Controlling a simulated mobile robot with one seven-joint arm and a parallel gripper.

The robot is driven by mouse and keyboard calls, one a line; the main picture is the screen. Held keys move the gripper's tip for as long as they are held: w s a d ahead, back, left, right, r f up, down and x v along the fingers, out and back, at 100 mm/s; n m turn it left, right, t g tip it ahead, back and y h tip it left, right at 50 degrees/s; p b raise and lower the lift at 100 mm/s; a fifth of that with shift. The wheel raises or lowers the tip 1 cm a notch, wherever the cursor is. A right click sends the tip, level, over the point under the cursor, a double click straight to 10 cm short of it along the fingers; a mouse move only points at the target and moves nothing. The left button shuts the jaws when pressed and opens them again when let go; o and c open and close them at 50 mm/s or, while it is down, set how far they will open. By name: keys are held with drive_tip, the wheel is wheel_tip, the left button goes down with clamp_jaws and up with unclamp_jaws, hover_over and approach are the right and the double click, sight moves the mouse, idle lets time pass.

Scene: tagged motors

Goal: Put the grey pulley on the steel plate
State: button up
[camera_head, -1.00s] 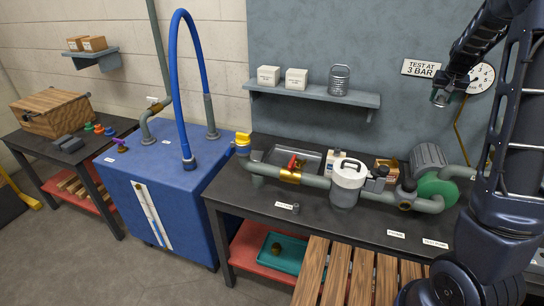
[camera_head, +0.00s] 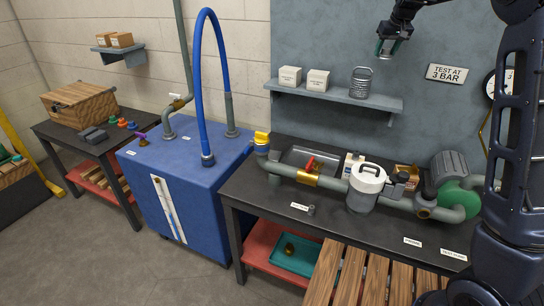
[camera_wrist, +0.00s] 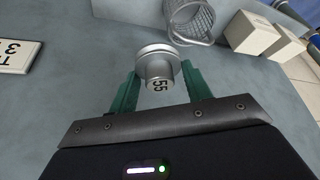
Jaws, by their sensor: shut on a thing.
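My gripper (camera_head: 388,48) is raised in front of the grey wall panel, above and to the right of the shelf. In the wrist view its green fingers (camera_wrist: 163,88) are shut on a grey pulley (camera_wrist: 158,62), a round metal piece with a wide flange and a hub marked 55. In the head view the pulley is too small to make out clearly. A shallow grey metal plate with a raised rim (camera_head: 296,154) lies at the back of the dark workbench, partly hidden behind the pipe; I take it for the steel plate.
A shelf (camera_head: 335,96) holds two white boxes (camera_head: 290,77) and a wire-mesh canister (camera_head: 361,82). The bench's front strip is mostly clear.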

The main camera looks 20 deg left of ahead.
drive_tip(key=s+a+f, duration=0.1)
drive_tip(key=a+f, duration=0.1)
drive_tip(key=a, duration=0.7)
drive_tip(key=s+a+f, duration=0.1)
drive_tip(key=a+f, duration=0.2)
drive_tip(key=a, duration=0.7)
drive_tip(key=n+g+y, duration=0.1)
drive_tip(key=n, duration=0.4)
hover_over(272, 155)
wheel_tip(272, 155, down, 37)
drive_tip(key=shift+f, duration=2.45)
drive_tip(key=shift+f, duration=0.15)
drive_tip(key=o, duration=1)
drive_tip(key=shift+o, duration=0.2)
